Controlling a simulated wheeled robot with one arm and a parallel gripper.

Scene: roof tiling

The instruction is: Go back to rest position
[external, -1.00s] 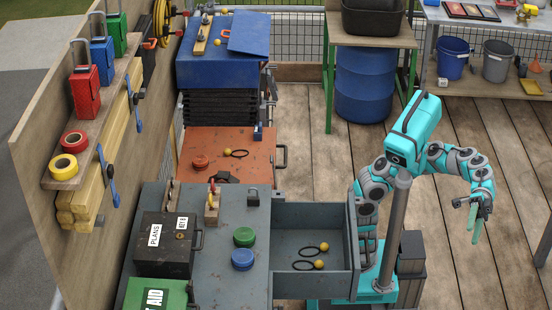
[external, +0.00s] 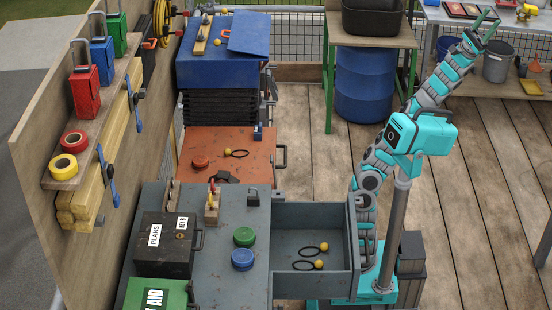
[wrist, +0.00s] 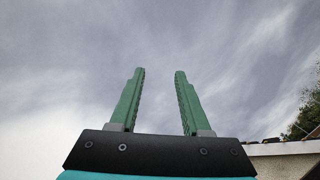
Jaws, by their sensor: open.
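My gripper (external: 484,24) is raised at the upper right of the external view, at the end of my upward-stretched arm. In the wrist view its two green fingers (wrist: 158,100) stand apart with nothing between them.
An open grey drawer (external: 311,282) holding two orange balls with black loops juts out beside my base. A blue barrel (external: 364,85) stands under a wooden table (external: 370,38). Blue (external: 447,60) and grey (external: 497,64) buckets sit on the far shelf. The plank floor (external: 490,190) at right is clear.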

